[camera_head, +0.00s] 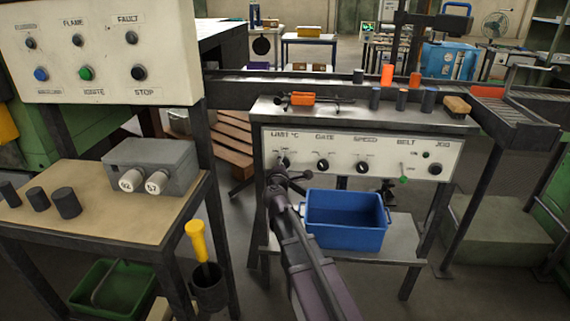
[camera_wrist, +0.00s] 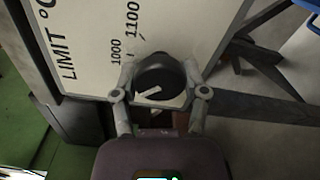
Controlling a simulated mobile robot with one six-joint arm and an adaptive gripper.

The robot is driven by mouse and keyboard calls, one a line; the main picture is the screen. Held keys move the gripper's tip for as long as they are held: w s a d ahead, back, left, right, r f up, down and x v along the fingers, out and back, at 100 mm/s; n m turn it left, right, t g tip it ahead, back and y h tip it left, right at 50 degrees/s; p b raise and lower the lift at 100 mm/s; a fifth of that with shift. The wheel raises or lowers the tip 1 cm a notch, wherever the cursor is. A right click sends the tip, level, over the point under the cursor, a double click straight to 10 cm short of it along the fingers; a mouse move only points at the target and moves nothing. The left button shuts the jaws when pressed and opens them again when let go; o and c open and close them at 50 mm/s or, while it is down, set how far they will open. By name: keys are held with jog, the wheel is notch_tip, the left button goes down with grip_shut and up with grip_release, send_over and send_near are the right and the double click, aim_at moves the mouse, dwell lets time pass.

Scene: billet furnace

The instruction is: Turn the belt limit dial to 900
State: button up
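The limit dial (camera_head: 284,161) is a black round knob at the left end of the white belt panel (camera_head: 342,151), under the label LIMIT °C. In the wrist view the dial (camera_wrist: 160,76) has a white pointer mark on its lower-left part, and the printed numbers 1000 and 1100 show beside it. The rest of the scale, including 900, is not readable. My gripper (camera_head: 289,176) is at the dial in the head view. In the wrist view my gripper (camera_wrist: 160,88) has its fingers apart on either side of the dial; I cannot tell whether they touch it.
More knobs and a green-tipped lever (camera_head: 404,179) sit to the right on the panel. A blue bin (camera_head: 345,222) stands on the shelf below, close to my arm. Cylinders and orange tools lie on the ledge above. A bench with a grey box (camera_head: 152,160) stands at left.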

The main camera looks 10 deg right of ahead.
jog(key=o, duration=0.4)
jog(key=v, duration=1.2)
dwell(0.5)
